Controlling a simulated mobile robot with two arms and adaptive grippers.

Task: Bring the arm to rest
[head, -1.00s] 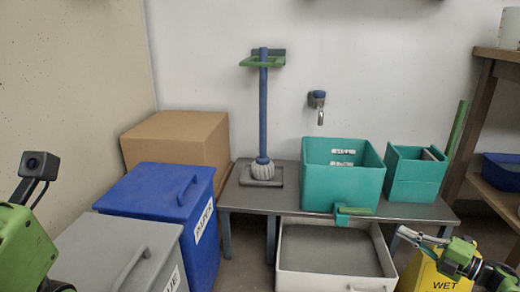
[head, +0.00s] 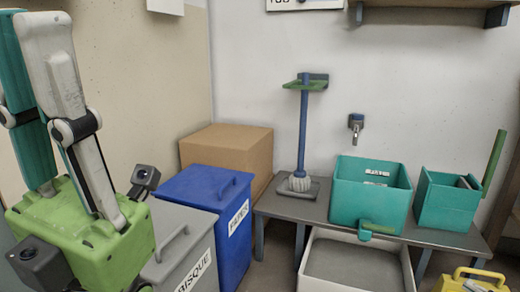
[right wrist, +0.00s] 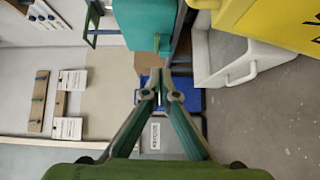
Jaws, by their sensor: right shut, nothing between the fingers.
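My right gripper (right wrist: 160,92) shows in the right wrist view. Its two teal fingers meet at the tips with nothing between them. It points across the room, past the teal bucket (right wrist: 145,22) and the yellow bucket (right wrist: 285,25), with a blue bin (right wrist: 186,100) behind its tips. In the head view the right gripper is at most a few dark bits at the bottom right edge. My left gripper (head: 32,25) fills the left of the head view, its green body low and its fingers pointing up. I cannot tell whether its jaws are open.
The "BISQUE" grey bin (head: 192,238), blue bin (head: 205,195) and cardboard box (head: 230,148) stand beyond my left gripper.

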